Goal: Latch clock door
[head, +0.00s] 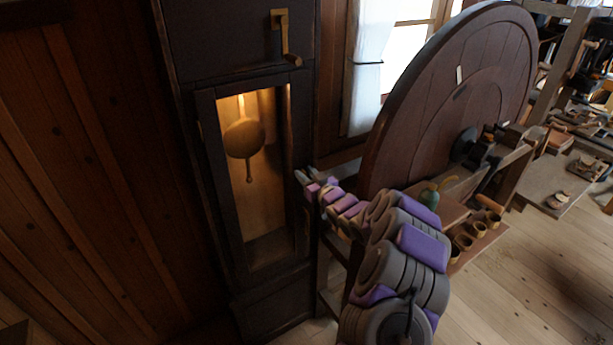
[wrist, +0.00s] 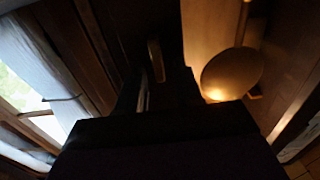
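The tall dark clock case (head: 183,45) stands left of centre in the head view. Its door (head: 207,115) has a narrow dark frame around a lit opening, and I cannot tell whether it sits fully flush. A brass latch (head: 284,38) is on the case above the door's upper right corner, its arm hanging down. A brass piece, probably the latch, shows in the wrist view (wrist: 155,61). The round brass pendulum (head: 244,138) hangs inside; its disc also shows in the wrist view (wrist: 231,73). My gripper (head: 307,176) is beside the door's right edge, below the latch, with nothing visible in it. Its finger gap is unclear.
A large wooden wheel (head: 450,95) stands close right of my arm. A bench with small cups (head: 465,241) is below it. A curtained window (head: 369,65) is behind. Wood panelling (head: 90,170) lies left of the clock. Open plank floor (head: 535,270) is at lower right.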

